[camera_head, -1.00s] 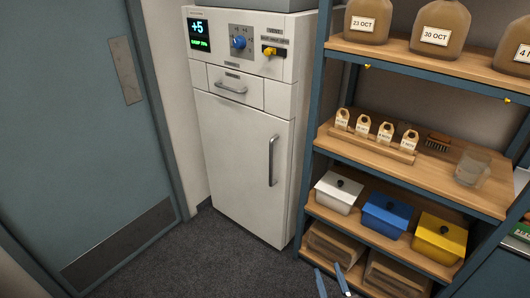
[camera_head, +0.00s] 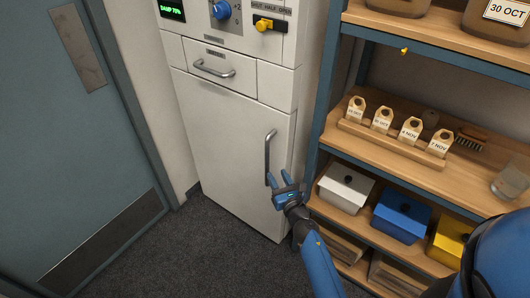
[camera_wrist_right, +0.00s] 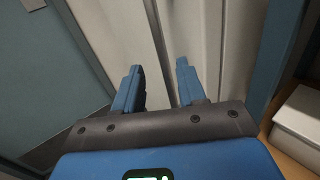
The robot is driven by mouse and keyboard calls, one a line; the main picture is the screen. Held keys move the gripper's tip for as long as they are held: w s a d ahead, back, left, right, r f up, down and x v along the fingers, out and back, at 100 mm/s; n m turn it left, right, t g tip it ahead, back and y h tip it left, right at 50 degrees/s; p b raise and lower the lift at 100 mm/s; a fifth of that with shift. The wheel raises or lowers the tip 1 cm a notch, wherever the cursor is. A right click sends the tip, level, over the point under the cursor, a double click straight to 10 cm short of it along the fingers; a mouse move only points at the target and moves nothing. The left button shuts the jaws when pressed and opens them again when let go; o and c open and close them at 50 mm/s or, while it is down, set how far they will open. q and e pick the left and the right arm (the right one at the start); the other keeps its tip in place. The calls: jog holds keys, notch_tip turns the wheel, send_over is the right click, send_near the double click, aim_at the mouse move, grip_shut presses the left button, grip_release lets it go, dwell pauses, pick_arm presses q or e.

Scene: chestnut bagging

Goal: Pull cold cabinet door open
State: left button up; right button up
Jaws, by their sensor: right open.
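The white cold cabinet (camera_head: 287,88) stands between the grey-blue room door and the shelf rack. Its lower door (camera_head: 222,140) looks shut. The upright metal bar handle (camera_head: 268,150) is near that door's right edge. My right gripper (camera_head: 283,179) is open at the handle's lower end, in front of the cabinet. In the right wrist view its two blue fingers (camera_wrist_right: 158,82) are spread, with pale cabinet front (camera_wrist_right: 110,32) beyond them. I cannot tell whether the handle lies between the fingers or whether they touch it. My left gripper is out of view.
A drawer (camera_head: 217,70) with its own handle sits above the door, under a blue knob (camera_head: 221,10) and a yellow lever (camera_head: 264,24). The shelf rack (camera_head: 312,135) with white, blue and yellow boxes stands close on the right. Floor (camera_head: 170,250) in front is clear.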

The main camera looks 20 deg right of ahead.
aim_at(268, 158)
jog(key=w, duration=0.3)
jog(key=w+b, duration=0.1)
jog(key=w, duration=0.3)
jog(key=w+b, duration=0.1)
jog(key=w, duration=0.2)
jog(key=shift+w+a, duration=0.4)
grip_shut()
